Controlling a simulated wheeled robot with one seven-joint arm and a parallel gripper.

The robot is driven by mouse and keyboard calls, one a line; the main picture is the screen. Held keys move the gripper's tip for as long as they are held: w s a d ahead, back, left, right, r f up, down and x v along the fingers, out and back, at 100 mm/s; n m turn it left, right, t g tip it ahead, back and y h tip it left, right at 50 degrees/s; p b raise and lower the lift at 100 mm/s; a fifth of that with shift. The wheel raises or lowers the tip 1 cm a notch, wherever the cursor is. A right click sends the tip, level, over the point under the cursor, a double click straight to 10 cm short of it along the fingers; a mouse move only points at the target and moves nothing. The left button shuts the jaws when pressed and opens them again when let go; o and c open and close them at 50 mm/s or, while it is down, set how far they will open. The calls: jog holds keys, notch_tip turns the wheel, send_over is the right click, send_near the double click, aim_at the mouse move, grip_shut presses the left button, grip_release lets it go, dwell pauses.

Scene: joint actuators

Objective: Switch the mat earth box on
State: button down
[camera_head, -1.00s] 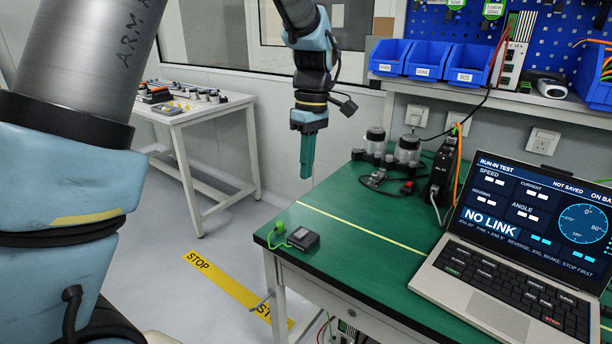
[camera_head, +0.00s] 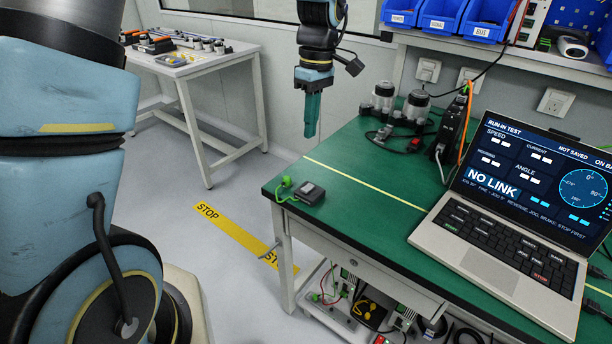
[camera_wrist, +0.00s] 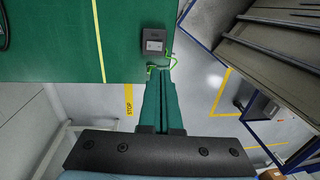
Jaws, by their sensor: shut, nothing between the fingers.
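The mat earth box, a small dark box with a grey label (camera_head: 311,193), sits on the near left corner of the green bench mat (camera_head: 360,180). A green clip and lead (camera_head: 286,187) are beside it at the bench edge. In the wrist view the box (camera_wrist: 154,41) lies beyond the fingertips, with the green lead curling between. Its switch is too small to make out. My gripper (camera_head: 311,134) hangs fingers down, above and behind the box in the head view, apart from it. Its green fingers (camera_wrist: 160,76) are shut and empty.
An open laptop (camera_head: 510,200) showing NO LINK stands on the right of the bench. Two cylindrical actuators (camera_head: 400,105) and a black power unit (camera_head: 452,128) stand at the back. A white side table (camera_head: 190,70) is at the left. The mat around the box is clear.

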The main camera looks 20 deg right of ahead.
aim_at(305, 190)
jog(key=shift+f, duration=0.1)
jog(key=f+p, duration=0.1)
jog(key=f, duration=0.3)
jog(key=a+f+p, duration=0.1)
jog(key=f, duration=0.4)
jog(key=s+f+p, duration=0.1)
jog(key=f, duration=0.3)
jog(key=shift+a+f, duration=0.2)
jog(key=shift+f, duration=0.15)
jog(key=shift+f, duration=0.1)
jog(key=shift+a+f+b, duration=0.15)
jog(key=shift+f+b, duration=0.15)
jog(key=shift+b, duration=0.2)
jog(key=shift+r, duration=0.2)
